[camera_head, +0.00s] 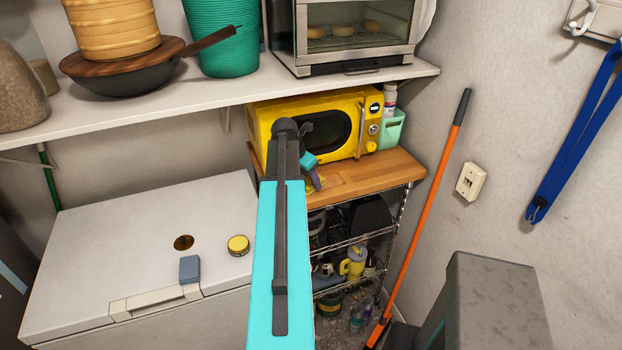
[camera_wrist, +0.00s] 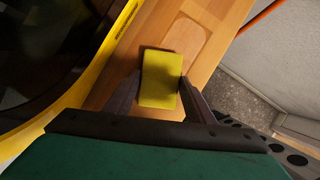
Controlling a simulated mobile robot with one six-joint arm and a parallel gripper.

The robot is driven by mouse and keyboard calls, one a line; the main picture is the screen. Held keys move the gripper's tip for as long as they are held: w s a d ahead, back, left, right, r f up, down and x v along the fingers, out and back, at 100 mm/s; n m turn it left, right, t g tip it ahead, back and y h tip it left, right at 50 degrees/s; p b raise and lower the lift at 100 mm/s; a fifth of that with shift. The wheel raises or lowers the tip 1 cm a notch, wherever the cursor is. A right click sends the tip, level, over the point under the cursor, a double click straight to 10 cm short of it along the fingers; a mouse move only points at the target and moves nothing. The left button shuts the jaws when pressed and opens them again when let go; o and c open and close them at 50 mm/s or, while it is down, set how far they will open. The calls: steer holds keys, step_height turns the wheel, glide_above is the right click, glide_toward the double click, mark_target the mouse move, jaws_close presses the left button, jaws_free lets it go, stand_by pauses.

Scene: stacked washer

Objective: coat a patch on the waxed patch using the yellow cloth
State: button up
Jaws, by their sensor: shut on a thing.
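My gripper (camera_wrist: 160,84) is shut on the yellow cloth (camera_wrist: 158,72), a small block-like pad between its two fingers in the wrist view. In the head view my gripper (camera_head: 314,181) is over the wooden top in front of the yellow microwave, mostly hidden by my arm, with only a sliver of the cloth showing. A rectangular patch (camera_wrist: 190,42), outlined on the wood, lies beside and partly behind the cloth. It also shows in the head view (camera_head: 334,181). I cannot tell whether the cloth touches the wood.
A white chest (camera_head: 110,240) at left carries a yellow tin (camera_head: 238,245) and a blue-grey block (camera_head: 190,268). An orange-handled pole (camera_head: 428,215) leans at right. A loaded shelf (camera_head: 190,103) hangs above.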

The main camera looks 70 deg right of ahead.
steer(key=shift+w+a+f, duration=0.1)
steer(key=shift+w+a, duration=0.85)
steer(key=shift+w, duration=0.2)
steer(key=shift+r, duration=3.05)
steer(key=shift+r, duration=1.6)
